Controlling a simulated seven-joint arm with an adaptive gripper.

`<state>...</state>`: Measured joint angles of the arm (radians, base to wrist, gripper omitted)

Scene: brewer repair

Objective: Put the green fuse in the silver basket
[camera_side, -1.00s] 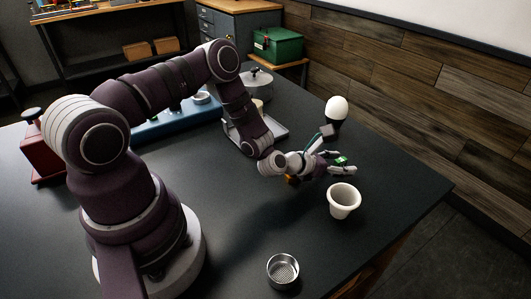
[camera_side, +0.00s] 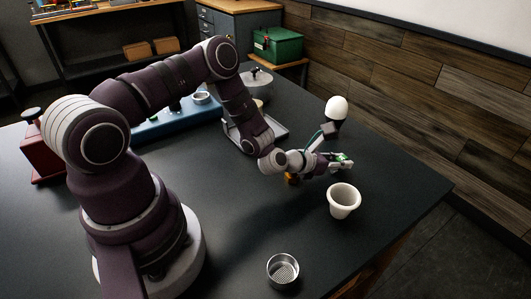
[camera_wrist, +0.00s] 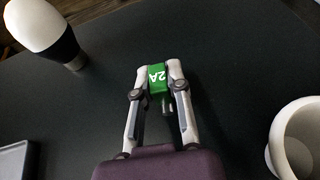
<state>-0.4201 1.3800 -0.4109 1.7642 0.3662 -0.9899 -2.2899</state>
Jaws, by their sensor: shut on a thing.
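The green fuse (camera_wrist: 158,80), marked "2A" in white, is between the fingertips of my gripper (camera_wrist: 158,72) in the wrist view. Both fingers press against its sides. In the side view, my gripper (camera_side: 342,162) is beyond the white cup, and only a bit of green shows between its fingers. The silver basket (camera_side: 283,270), round and with a perforated bottom, stands on the dark table near the front edge. It looks empty. It is out of the wrist view.
A white cup (camera_side: 343,200) stands between my gripper and the basket; it also shows in the wrist view (camera_wrist: 296,140). A white-topped egg-shaped thing (camera_side: 336,108) stands behind the gripper. A grey tray (camera_side: 268,136) lies further back. The table around the basket is clear.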

